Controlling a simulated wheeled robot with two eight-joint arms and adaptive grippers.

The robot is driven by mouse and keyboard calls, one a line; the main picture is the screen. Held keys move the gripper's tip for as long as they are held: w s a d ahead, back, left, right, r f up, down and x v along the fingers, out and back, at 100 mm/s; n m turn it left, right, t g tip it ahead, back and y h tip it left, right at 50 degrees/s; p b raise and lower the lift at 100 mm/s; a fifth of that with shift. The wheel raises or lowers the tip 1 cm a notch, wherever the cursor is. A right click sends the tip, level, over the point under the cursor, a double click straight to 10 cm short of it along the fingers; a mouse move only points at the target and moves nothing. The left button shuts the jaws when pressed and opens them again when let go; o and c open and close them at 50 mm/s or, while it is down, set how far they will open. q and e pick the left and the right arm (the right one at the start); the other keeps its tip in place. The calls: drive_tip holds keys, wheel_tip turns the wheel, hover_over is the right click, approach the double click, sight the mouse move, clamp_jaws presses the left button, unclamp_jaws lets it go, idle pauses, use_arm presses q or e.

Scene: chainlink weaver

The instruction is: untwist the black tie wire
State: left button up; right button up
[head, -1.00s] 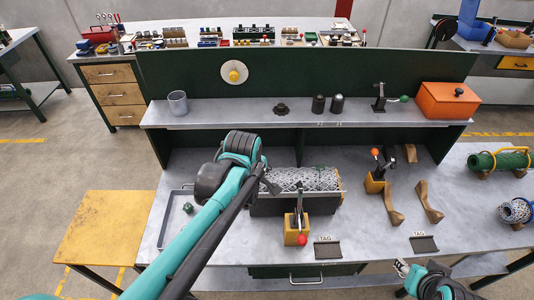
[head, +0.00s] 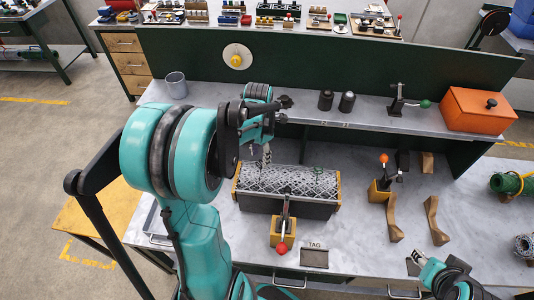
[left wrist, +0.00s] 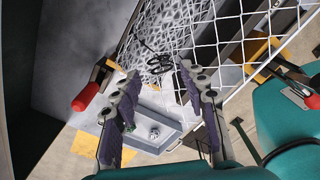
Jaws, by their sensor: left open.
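The black tie wire (left wrist: 160,63) shows in the left wrist view as a small dark twisted coil against the silver chainlink mesh (left wrist: 195,28). In the head view the mesh roll (head: 300,181) lies in a dark cradle (head: 270,205) on the bench, and I cannot make out the wire there. My left gripper (head: 267,157) hangs over the left end of the roll. In the left wrist view its two purple-padded fingers (left wrist: 155,100) are apart with nothing held, and the wire shows beyond the gap between them. My right gripper (head: 412,262) is low at the bench's front right, its jaws too small to judge.
A yellow clamp with a red knob (head: 282,248) stands in front of the cradle. Another clamp with an orange knob (head: 383,159) and wooden saddles (head: 433,218) are to the right. A shelf (head: 300,108) holding an orange box (head: 478,110) runs behind. A grey tray (left wrist: 175,130) lies left.

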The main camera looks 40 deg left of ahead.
sight(260, 162)
use_arm(q)
drive_tip(key=shift+s+m, duration=0.15)
drive_tip(key=shift+m, duration=0.55)
drive_tip(key=m, duration=0.4)
drive_tip(key=shift+w+m+p, duration=0.25)
drive_tip(key=shift+m+p, duration=0.1)
drive_tip(key=shift+m, duration=0.05)
drive_tip(key=m, duration=0.4)
drive_tip(key=shift+s+m, duration=0.1)
drive_tip(key=shift+m, duration=0.3)
drive_tip(key=m+p, duration=0.1)
drive_tip(key=m, duration=0.7)
drive_tip(key=shift+p, duration=0.35)
drive_tip(key=m, duration=0.3)
drive_tip(key=m+p, duration=0.1)
drive_tip(key=m, duration=0.6)
drive_tip(key=shift+p, duration=0.35)
drive_tip(key=shift+f+m+b, duration=0.1)
drive_tip(key=shift+m+b, duration=0.25)
drive_tip(key=shift+m, duration=1.15)
drive_tip(key=m+b, duration=0.1)
drive_tip(key=m, duration=0.7)
drive_tip(key=shift+b, duration=0.3)
drive_tip(key=m, duration=0.6)
drive_tip(key=shift+m+b, duration=0.3)
drive_tip(key=shift+b, duration=0.1)
drive_tip(key=m, duration=0.6)
drive_tip(key=shift+b, duration=0.35)
wheel_tip(260, 162, down, 4)
drive_tip(key=b, duration=0.3)
